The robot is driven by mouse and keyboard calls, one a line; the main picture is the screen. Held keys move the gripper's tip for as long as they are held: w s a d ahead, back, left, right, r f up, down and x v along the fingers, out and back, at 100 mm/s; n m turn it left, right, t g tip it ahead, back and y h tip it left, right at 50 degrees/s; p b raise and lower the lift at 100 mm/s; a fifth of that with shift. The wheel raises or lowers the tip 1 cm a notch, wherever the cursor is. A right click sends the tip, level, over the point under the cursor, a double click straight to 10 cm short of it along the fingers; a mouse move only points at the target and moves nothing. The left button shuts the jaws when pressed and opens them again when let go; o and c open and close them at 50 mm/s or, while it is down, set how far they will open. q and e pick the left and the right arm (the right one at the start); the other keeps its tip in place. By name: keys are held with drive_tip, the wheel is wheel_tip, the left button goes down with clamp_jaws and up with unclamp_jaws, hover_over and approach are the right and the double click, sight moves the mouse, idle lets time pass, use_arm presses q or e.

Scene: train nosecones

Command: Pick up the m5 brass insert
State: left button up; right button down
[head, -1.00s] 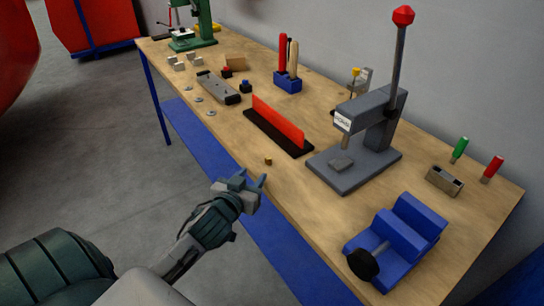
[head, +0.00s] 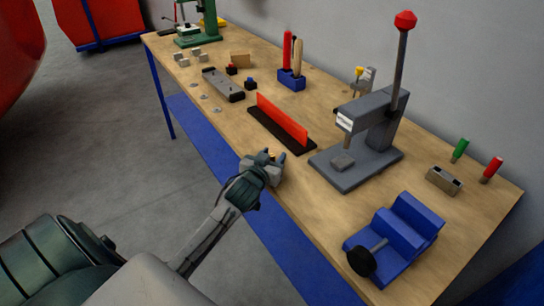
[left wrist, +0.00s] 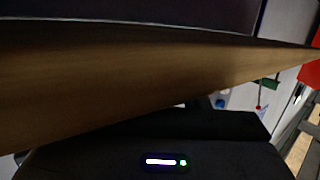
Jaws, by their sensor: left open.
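The brass insert (head: 272,154) is a tiny gold-coloured piece on the wooden bench top near its front edge, left of the grey press. In the head view only a little of it shows, between the fingertips of my left gripper. My left gripper (head: 274,156) is open, with its fingers at the insert, one on each side as far as I can see. I cannot tell whether they touch it. In the left wrist view the insert is not visible; a brown wooden surface fills much of the picture. My right gripper is not in view.
On the wooden bench (head: 330,215), a red bar on a black base (head: 282,118) stands just behind my gripper. The grey lever press (head: 365,155) is to the right. A blue vise-like block (head: 400,235) sits at the near right. Small washers (head: 204,97) lie further left.

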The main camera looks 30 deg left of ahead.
use_arm(q)
clamp_jaws()
drive_tip(key=shift+s, duration=0.1)
